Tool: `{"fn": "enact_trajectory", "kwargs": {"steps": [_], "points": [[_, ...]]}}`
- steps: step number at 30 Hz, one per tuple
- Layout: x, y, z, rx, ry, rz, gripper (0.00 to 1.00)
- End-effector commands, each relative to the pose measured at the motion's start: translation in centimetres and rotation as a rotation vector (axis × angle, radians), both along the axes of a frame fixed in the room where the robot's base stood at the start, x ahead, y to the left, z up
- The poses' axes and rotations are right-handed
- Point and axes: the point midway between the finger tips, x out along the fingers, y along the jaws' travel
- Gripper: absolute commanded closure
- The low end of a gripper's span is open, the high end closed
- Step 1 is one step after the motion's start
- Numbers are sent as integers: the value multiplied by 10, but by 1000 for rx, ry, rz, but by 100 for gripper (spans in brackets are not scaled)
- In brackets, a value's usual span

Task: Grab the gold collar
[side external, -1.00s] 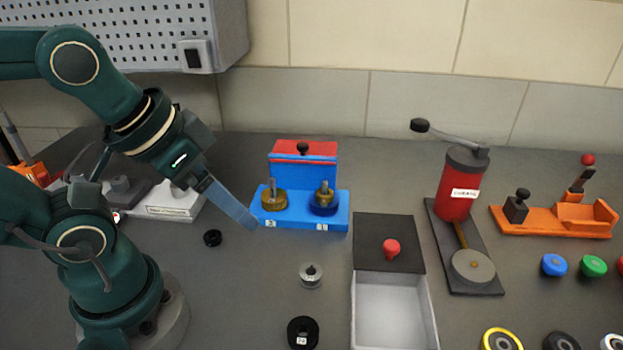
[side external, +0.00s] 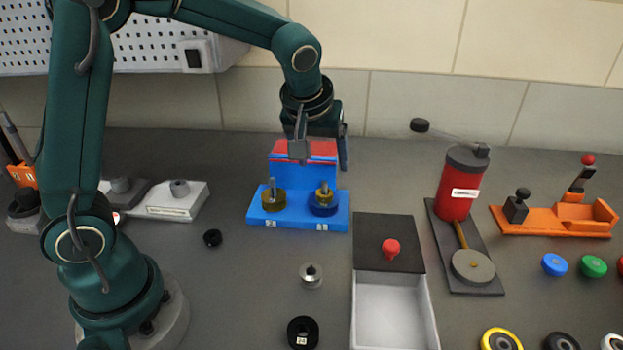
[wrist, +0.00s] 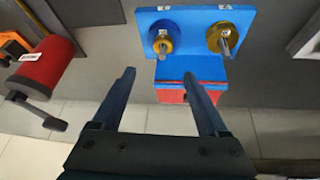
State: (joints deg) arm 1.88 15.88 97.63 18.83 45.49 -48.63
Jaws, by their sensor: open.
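A blue fixture (side external: 258,219) has two upright pegs. The left peg carries a wide dark-gold collar (side external: 273,200), which shows at the right in the wrist view (wrist: 222,38). The right peg carries a smaller gold collar (side external: 325,196) above a blue ring (side external: 323,209); in the wrist view this gold collar (wrist: 162,45) is at the left. My gripper (side external: 321,153) is open and empty, high near the fixture's red-topped back block (side external: 310,146). In the wrist view the fingers (wrist: 159,75) point toward the fixture, apart from both collars.
A red crank device (side external: 461,190) stands right of the fixture. An open white box (side external: 395,308) with a dark lid (side external: 375,232) and red knob (side external: 391,249) lies in front.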

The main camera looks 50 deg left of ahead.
Motion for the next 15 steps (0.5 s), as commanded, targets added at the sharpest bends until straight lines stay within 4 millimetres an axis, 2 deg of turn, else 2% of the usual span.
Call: {"fn": "enact_trajectory", "kwargs": {"steps": [3, 15], "points": [[1, -1, -20, 5, 52, -6, 23], [10, 7, -63, 6, 80, -8, 23]]}}
